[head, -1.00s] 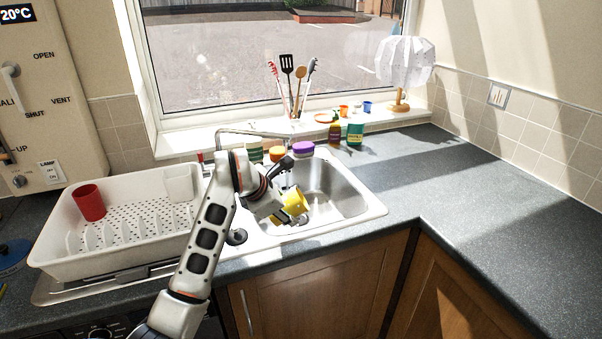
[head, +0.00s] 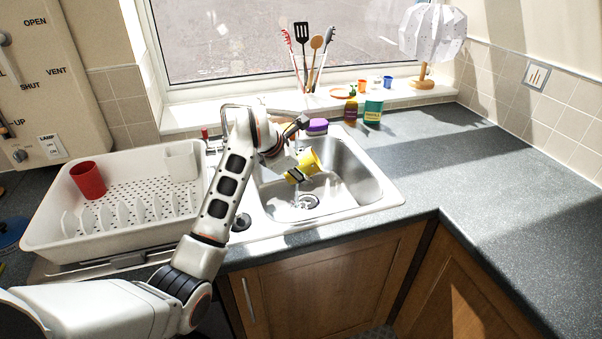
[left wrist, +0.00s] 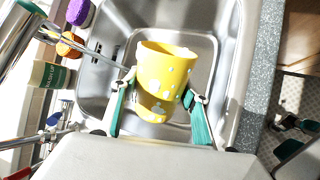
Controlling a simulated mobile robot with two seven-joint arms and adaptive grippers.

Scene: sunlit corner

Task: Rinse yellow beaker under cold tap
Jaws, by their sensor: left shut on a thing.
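The yellow beaker (head: 312,161) with pale spots is held tilted over the steel sink (head: 345,160). My left gripper (head: 297,174) is shut on it. In the left wrist view the green fingers of this gripper (left wrist: 155,95) grip the beaker (left wrist: 165,68) from both sides, its mouth away from the palm. The tap (head: 262,107) arches behind my arm. A thin grey line runs to the beaker's left side in the wrist view; I cannot tell whether it is water or spout. A red-topped tap handle (head: 205,133) shows left of my arm. My right gripper is out of view.
A white dish rack (head: 130,238) with a red beaker (head: 88,180) stands left of the sink. A purple-topped item (head: 316,126), bottles (head: 373,110) and utensils (head: 302,55) stand behind the sink. The worktop (head: 470,170) at right is clear.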

